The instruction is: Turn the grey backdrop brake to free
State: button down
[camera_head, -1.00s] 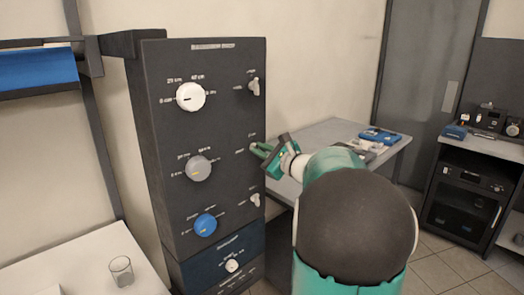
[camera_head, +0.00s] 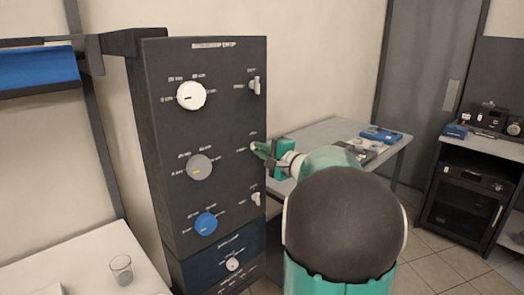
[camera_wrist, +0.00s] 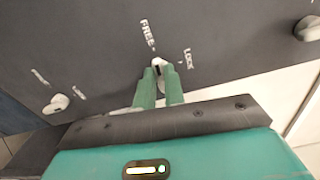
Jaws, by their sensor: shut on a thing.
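The grey backdrop brake is a small pale lever (camera_wrist: 158,63) in the middle row of the dark panel (camera_head: 222,110), right of the grey knob (camera_head: 199,167). My gripper's green fingers (camera_wrist: 159,75) are shut on it, one on each side. In the wrist view, FREE is printed above the lever and LOCK to its right. The lever's visible end points up, roughly toward FREE; the fingers hide the rest, so I cannot tell its exact angle. My gripper (camera_head: 259,149) also shows at the panel's right side in the head view.
The upper brake lever (camera_head: 255,86) and lower brake lever (camera_head: 256,199) sit above and below my gripper. A white knob (camera_head: 191,96) and a blue knob (camera_head: 205,223) are on the left. A grey table (camera_head: 330,130) stands behind my arm.

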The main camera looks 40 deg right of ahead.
jog(key=shift+n, duration=0.5)
jog(key=c, duration=1.5)
grip_release()
jog(key=s, duration=1.3)
jog(key=shift+s+d, duration=0.2)
jog(key=shift+s, duration=0.2)
